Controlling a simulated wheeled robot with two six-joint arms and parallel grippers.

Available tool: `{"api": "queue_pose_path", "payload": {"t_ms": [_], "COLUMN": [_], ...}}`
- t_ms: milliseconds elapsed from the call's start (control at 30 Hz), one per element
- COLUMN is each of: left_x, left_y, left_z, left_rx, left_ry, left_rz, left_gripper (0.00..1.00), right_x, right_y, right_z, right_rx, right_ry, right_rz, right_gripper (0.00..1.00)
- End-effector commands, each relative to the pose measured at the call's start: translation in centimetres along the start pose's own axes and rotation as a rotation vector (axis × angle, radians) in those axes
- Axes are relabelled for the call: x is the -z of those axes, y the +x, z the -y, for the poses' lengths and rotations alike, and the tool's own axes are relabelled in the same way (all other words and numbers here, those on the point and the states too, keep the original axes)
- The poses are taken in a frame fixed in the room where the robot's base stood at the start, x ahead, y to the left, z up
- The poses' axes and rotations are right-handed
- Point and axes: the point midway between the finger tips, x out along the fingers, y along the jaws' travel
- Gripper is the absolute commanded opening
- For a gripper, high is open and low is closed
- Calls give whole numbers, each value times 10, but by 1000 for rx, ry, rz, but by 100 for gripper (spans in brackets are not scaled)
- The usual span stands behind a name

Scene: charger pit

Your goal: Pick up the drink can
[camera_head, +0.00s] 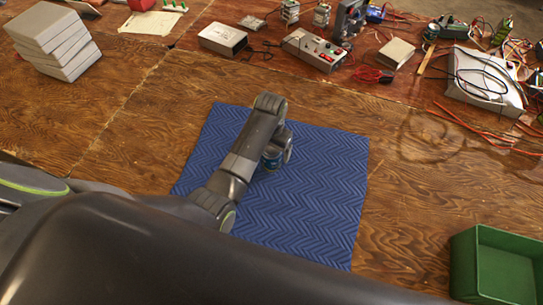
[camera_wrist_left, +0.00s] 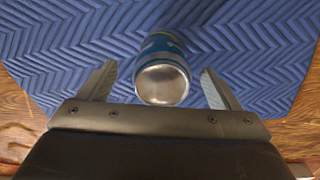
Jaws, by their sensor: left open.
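The drink can (camera_wrist_left: 162,72) is blue with a bare silver end that faces the left wrist camera. It is on the blue quilted mat (camera_head: 315,205), near the mat's middle. In the head view the can (camera_head: 271,158) is partly hidden by my left arm. My left gripper (camera_wrist_left: 160,88) is open, with one finger on each side of the can and a visible gap to each. In the head view the left gripper (camera_head: 284,150) is at the can, mostly hidden behind its own wrist. My right gripper is in neither view.
A green bin (camera_head: 470,262) stands at the lower right. Stacked grey slabs (camera_head: 52,40) are at the upper left. A control box (camera_head: 315,48), a white box (camera_head: 485,78), cables and electronics fill the back. The wooden surface around the mat is mostly clear.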

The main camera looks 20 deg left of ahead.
Motion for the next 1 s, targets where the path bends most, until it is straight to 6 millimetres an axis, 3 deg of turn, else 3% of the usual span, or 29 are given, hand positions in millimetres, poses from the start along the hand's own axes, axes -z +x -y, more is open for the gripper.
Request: {"api": "queue_pose_path", "payload": {"t_ms": [167,533,867,1000], "left_x": [2,7,7,7], "left_y": [8,47,53,52], "left_z": [1,3,3,3], "left_rx": [1,1,0,0], "left_ry": [0,0,-1,-1], "left_rz": [2,2,-1,-1], "left_gripper": [85,85,85,70], "right_x": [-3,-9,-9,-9], "right_y": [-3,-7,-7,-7], "right_z": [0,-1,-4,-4], "right_rx": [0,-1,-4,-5], "right_ry": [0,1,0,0], "right_rz": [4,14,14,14], "right_gripper": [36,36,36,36]}}
